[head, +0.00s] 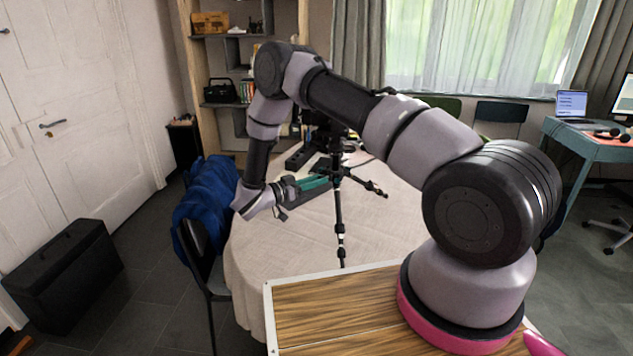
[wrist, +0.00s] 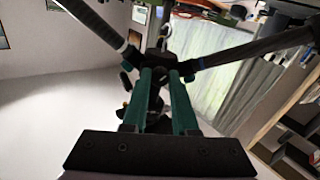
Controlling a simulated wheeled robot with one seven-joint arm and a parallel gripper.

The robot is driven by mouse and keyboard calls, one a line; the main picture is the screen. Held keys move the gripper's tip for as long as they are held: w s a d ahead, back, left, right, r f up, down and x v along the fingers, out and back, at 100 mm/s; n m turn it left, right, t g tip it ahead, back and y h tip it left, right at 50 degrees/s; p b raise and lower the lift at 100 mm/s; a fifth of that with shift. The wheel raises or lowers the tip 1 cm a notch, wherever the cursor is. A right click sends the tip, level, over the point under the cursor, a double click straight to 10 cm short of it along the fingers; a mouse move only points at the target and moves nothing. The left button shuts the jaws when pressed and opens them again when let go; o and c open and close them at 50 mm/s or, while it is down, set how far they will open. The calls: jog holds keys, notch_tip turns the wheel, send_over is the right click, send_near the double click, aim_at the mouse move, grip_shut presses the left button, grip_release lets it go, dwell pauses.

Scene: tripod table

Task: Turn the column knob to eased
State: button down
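A black tripod (head: 338,215) stands on the round, cloth-covered table (head: 290,255) with its legs spread. My gripper (head: 325,181) reaches in from the left, its green fingers pointing at the tripod's centre column just above the leg joint. In the wrist view, my gripper (wrist: 161,72) has its two green fingers apart by a narrow gap, tips at the dark tripod hub (wrist: 160,60). Dark parts show between the fingers. I cannot tell whether the tips touch or clamp anything. I cannot make out the column knob or its setting; the fingertips may hide it.
A blue garment (head: 205,200) hangs over a chair left of the table. Dark objects (head: 300,155) lie on the table behind the tripod. Tripod legs spread to both sides of my fingers. The table's front left is bare. A wooden-topped surface (head: 330,310) is nearest.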

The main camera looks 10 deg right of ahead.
dwell(0.3)
jog(key=shift+n, duration=8.8)
jog(key=c, duration=0.7)
grip_release()
jog(key=shift+a, duration=0.15)
